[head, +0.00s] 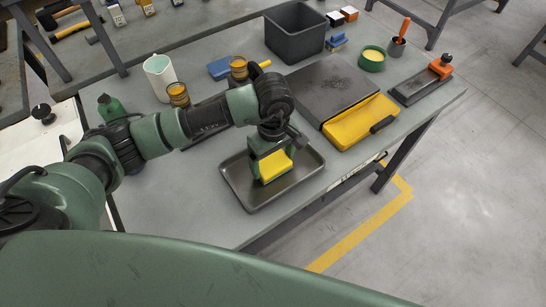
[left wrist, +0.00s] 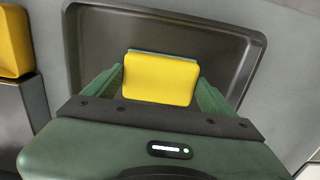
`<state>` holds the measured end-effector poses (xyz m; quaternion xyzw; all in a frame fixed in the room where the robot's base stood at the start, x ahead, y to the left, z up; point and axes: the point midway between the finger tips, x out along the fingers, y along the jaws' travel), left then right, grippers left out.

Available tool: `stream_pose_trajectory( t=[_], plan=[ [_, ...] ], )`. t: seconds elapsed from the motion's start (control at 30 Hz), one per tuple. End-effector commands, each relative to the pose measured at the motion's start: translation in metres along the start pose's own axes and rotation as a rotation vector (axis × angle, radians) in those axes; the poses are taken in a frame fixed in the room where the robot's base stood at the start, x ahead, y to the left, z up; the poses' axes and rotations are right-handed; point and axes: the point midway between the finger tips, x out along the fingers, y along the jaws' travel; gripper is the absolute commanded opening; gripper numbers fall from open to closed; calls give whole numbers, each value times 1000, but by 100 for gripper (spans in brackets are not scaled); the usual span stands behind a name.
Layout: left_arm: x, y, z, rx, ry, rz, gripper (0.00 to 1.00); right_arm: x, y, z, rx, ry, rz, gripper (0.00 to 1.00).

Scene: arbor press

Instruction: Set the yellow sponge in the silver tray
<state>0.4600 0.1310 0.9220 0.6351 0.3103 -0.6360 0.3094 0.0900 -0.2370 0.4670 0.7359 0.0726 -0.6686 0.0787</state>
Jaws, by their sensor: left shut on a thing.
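The yellow sponge (head: 275,166) is between the fingers of my left gripper (head: 271,163), which is shut on it. In the left wrist view the sponge (left wrist: 160,79) shows its yellow face, with a thin blue-green edge behind it and a green finger at each side. The silver tray (head: 234,187) looks dark grey and lies on the table. The sponge is over the tray's inside; I cannot tell whether it touches the tray floor. The tray (left wrist: 252,40) surrounds the sponge in the left wrist view. My right gripper is not in view.
A yellow-fronted dark press block (head: 357,122) stands right of the tray. A dark bin (head: 295,35), a white pitcher (head: 158,75), amber jars and a blue block (head: 219,69) are farther back. The table's front edge is close to the tray.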

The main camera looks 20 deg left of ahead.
Motion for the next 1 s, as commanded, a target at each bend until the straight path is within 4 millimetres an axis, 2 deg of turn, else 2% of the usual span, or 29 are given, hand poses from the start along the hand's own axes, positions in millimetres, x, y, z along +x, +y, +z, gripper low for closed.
stream_pose_trajectory(
  t=[0.33, 0.37, 0.4, 0.77, 0.8, 1.0],
  plan=[
    [4, 0, 0, 0, 0, 0, 48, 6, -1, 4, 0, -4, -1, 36],
    [4, 0, 0, 0, 0, 0, 88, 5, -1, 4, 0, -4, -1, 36],
    [3, 0, 0, 0, 0, 0, 99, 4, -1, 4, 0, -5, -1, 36],
    [-4, 0, 0, -1, 0, 1, 100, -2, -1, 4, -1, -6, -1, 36],
    [-6, 1, -1, 0, 2, 3, 100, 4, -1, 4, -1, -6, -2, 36],
    [-44, 2, -2, 1, 5, 7, 100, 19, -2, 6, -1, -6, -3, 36]
  ],
)
